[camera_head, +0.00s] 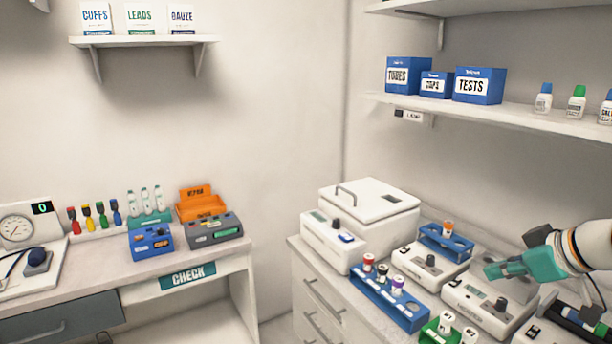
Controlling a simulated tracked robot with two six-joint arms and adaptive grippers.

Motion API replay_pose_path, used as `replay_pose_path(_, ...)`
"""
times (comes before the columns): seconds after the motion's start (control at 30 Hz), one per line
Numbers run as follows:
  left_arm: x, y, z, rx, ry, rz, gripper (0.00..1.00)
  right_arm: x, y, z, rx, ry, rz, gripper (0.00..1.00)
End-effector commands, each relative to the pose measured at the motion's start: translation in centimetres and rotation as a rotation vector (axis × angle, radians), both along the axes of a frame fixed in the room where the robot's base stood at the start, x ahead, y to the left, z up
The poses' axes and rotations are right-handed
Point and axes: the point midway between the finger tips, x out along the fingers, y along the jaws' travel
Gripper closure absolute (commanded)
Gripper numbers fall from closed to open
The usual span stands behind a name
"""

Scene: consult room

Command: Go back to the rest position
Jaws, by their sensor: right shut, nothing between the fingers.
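My right gripper (505,269) has teal fingers and comes in from the right edge on a white and orange arm. It is shut and empty. It hangs over the right-hand counter, in front of a grey-white device (478,311) with a small display and a dark knob; I cannot tell whether it touches the device. My left gripper is not in view.
Around it on the counter stand a blue tube rack (400,305) with several capped tubes, a green rack (432,335), a small blue rack (452,246) and a lidded white box (385,212). A shelf (500,116) with blue boxes and bottles juts out above. The CHECK desk (95,268) is left.

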Motion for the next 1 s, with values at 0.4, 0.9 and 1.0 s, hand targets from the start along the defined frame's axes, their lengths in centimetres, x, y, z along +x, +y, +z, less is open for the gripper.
replay_pose_path(0.4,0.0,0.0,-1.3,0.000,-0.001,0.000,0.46,1.6,3.5,-9.0,0.038,0.152,0.077,1.00)
replay_pose_path(0.9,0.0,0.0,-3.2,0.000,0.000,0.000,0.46,-3.9,12.5,-33.1,0.094,0.578,0.156,1.00)
replay_pose_path(1.0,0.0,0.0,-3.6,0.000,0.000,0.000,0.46,-7.0,14.8,-38.7,0.101,0.680,0.132,1.00)
